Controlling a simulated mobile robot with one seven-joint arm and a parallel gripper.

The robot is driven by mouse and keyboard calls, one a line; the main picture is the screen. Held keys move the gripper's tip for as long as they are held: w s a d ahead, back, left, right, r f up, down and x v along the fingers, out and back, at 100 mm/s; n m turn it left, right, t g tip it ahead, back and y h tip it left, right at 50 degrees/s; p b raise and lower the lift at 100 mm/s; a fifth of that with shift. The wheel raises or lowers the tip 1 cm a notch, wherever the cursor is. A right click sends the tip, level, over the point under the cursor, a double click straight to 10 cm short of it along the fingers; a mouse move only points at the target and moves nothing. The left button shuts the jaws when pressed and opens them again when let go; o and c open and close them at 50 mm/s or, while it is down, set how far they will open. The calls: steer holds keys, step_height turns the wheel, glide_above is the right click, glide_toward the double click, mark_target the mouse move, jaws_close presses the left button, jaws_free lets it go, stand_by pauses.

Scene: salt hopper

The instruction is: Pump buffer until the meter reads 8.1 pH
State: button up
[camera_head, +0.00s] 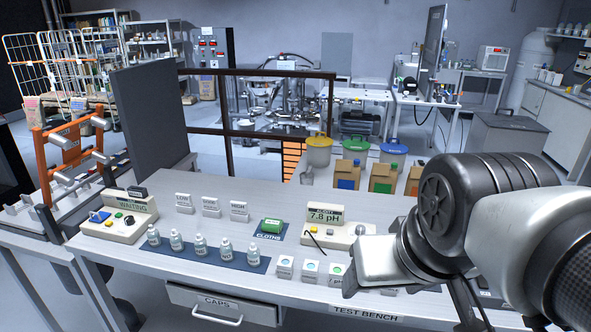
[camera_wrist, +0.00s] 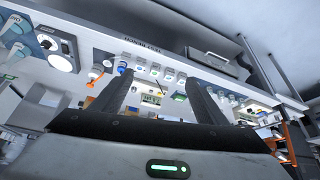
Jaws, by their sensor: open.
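The pH meter (camera_head: 328,222) stands on the test bench, and its display reads 7.8 pH in the head view. It also shows, small, between my fingers in the wrist view (camera_wrist: 152,101). My gripper (camera_wrist: 160,80) is open and empty, with its two dark fingers spread above the bench. In the head view my arm covers the bench's right part, and no buffer pump can be made out there. In the wrist view a small blue-topped item (camera_wrist: 122,67) and an orange-topped item (camera_wrist: 96,73) stand left of my fingers; I cannot tell whether either is the pump.
Small labelled pots (camera_head: 311,270) line the bench's front edge. Several bottles stand on a dark mat (camera_head: 215,252), with a green cloth pack (camera_head: 272,226) nearby. A device reading WAITING (camera_head: 122,216) is at left. Bins and cartons (camera_head: 348,173) stand behind the bench.

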jaws_close()
stand_by(1.7)
